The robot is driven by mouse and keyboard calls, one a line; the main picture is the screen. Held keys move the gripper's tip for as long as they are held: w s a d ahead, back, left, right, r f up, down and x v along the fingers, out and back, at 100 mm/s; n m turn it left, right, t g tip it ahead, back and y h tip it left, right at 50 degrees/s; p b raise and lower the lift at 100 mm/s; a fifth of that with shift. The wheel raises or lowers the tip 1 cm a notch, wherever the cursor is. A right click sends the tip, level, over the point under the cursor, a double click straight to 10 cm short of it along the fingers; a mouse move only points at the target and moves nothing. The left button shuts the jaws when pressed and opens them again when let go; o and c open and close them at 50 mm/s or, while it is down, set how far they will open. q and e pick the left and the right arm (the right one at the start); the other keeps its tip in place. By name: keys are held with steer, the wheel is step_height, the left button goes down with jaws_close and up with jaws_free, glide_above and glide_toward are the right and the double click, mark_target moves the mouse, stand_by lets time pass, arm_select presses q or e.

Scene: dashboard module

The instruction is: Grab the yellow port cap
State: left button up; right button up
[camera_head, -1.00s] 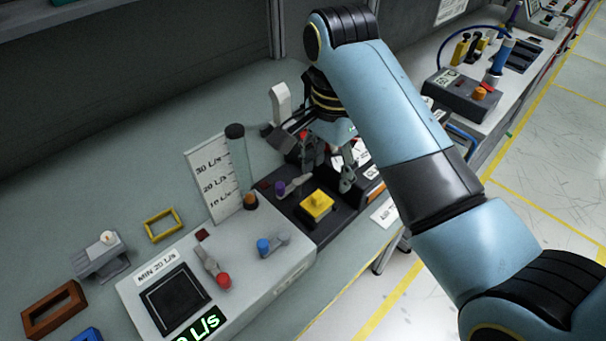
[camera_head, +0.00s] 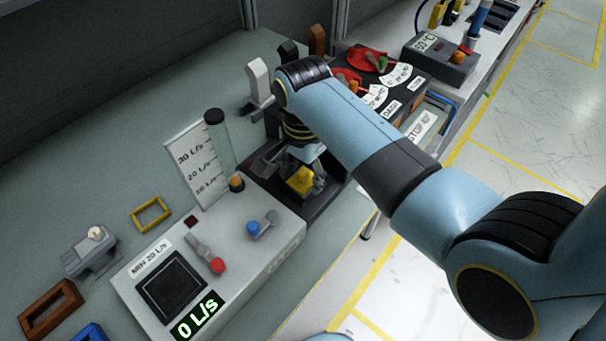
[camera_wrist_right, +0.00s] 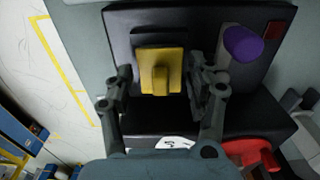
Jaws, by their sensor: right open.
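The yellow port cap (camera_head: 301,180) sits on the black module (camera_head: 334,203) in the head view. In the right wrist view the yellow port cap (camera_wrist_right: 161,72) is a square plate with a raised grip, on the black module (camera_wrist_right: 118,22). My right gripper (camera_wrist_right: 158,92) is open, with one finger on each side of the cap and visible gaps between. In the head view my right gripper (camera_head: 302,172) is right at the cap, and my arm hides part of the module. My left gripper is not in view.
A purple knob (camera_wrist_right: 243,44) stands close beside one finger, and a red part (camera_wrist_right: 250,152) is near the wrist. A grey flow panel (camera_head: 238,240) with red and blue levers lies left of the black module. A labelled box (camera_head: 400,85) stands behind my arm.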

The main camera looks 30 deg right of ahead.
steer(key=shift+c, duration=0.5)
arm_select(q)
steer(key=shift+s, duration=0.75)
arm_select(e)
steer(key=c, duration=0.5)
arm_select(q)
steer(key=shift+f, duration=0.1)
